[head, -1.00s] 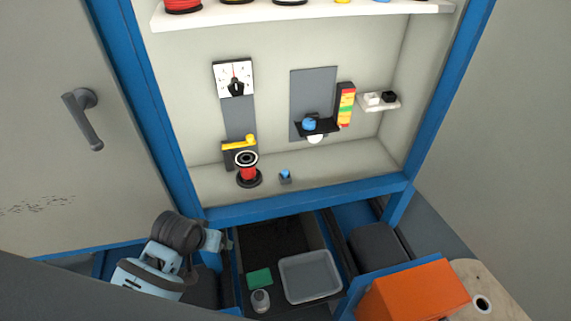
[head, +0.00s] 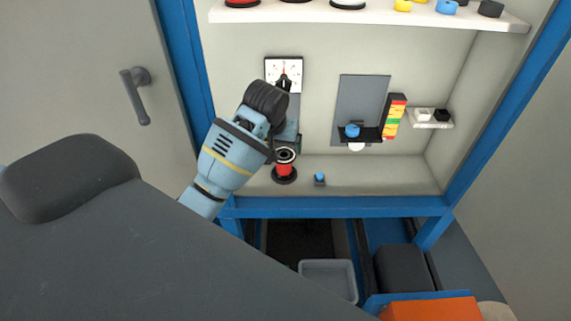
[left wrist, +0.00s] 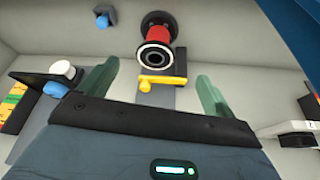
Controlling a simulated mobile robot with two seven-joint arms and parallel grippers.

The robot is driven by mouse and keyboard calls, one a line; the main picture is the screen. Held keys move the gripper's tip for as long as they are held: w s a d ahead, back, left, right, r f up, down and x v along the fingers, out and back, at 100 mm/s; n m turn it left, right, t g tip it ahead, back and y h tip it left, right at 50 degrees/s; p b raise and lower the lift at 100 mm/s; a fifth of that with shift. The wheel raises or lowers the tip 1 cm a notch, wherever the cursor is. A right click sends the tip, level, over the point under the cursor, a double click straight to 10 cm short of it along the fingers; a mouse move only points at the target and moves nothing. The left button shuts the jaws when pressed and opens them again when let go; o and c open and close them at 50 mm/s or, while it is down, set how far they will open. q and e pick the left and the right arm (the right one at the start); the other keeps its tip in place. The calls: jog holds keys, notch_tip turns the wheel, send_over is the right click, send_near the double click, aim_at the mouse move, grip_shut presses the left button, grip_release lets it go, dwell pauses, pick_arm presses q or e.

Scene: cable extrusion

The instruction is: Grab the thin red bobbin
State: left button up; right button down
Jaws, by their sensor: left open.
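A thin red bobbin (head: 285,170) with black flanges stands upright on the cabinet floor, just below my left gripper in the head view. It also shows at the top of the left wrist view (left wrist: 157,36), which sees the cabinet upside down. A yellow lever (left wrist: 162,82) is next to the bobbin in that view. My left gripper (left wrist: 155,88) is open and empty. Its two fingers are apart, with the bobbin beyond them and not between them. My right gripper is not in view.
A small blue-topped part (head: 320,179) sits right of the bobbin. A dial (head: 284,75) hangs on the back wall. A grey panel (head: 362,100) and a coloured block stack (head: 395,117) are further right. The white upper shelf (head: 380,17) carries several spools.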

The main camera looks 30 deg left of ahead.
aim_at(284, 156)
pick_arm(q)
jog(key=x, duration=0.5)
jog(key=shift+w+f, duration=0.1)
jog(key=shift+f, duration=0.2)
jog(key=shift+w+f, duration=0.15)
jog(key=w+f, duration=0.2)
jog(key=f, duration=0.1)
jog(key=shift+w+a, duration=0.1)
jog(key=shift+a, duration=0.05)
jog(key=shift+w+a+f, duration=0.1)
jog(key=shift+w+f, duration=0.1)
jog(key=shift+f, duration=0.4)
jog(key=c, duration=1.1)
jog(key=shift+o, duration=0.2)
